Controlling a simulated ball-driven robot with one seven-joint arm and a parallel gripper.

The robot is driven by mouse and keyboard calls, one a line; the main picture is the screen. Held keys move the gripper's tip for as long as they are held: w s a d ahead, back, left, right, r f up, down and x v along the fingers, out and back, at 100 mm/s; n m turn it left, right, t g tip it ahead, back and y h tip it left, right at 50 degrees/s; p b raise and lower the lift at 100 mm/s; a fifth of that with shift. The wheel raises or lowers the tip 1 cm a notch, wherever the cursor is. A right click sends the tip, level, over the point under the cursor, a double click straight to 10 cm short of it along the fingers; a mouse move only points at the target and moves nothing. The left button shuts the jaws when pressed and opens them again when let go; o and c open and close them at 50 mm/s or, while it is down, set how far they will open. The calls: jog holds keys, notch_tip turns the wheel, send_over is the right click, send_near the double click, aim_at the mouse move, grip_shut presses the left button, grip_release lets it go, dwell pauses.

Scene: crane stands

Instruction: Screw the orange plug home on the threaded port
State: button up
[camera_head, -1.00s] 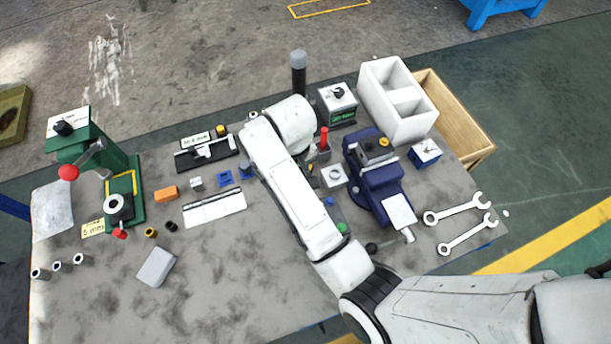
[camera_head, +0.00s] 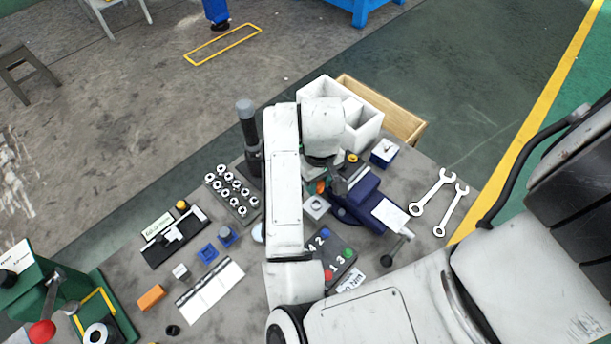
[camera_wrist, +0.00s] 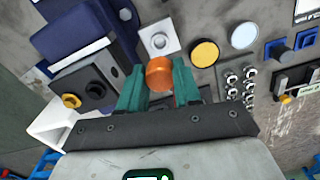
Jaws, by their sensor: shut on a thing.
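The orange plug (camera_wrist: 159,74) is between the teal fingers of my gripper (camera_wrist: 160,90) in the wrist view, and the jaws are shut on it. A little of the plug (camera_head: 320,187) also shows in the head view, below the end of my arm. A pale square block with a round grey port (camera_wrist: 158,40) lies just beyond the plug in the wrist view; it looks like the threaded port. In the head view this block (camera_head: 316,208) stands on the bench just below the plug. The plug appears apart from the port. The threads are too small to make out.
The blue vise (camera_head: 357,200) stands close to the right of the port. A numbered button panel (camera_head: 330,262) lies in front, and a rack of several ringed pieces (camera_head: 232,190) to the left. A white bin (camera_head: 362,125) stands behind. Two wrenches (camera_head: 440,205) lie at right.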

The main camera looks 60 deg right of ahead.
jog(key=shift+f, duration=0.1)
dwell(0.3)
jog(key=b, duration=0.5)
send_over(317, 206)
jog(key=shift+w+f, duration=0.1)
jog(key=shift+f, duration=2.75)
jog(key=shift+m, duration=1.1)
jog(key=shift+f+b, duration=0.85)
jog(key=shift+f, duration=0.05)
jog(key=m, duration=0.4)
jog(key=shift+b, duration=0.4)
jog(key=shift+m, duration=0.6)
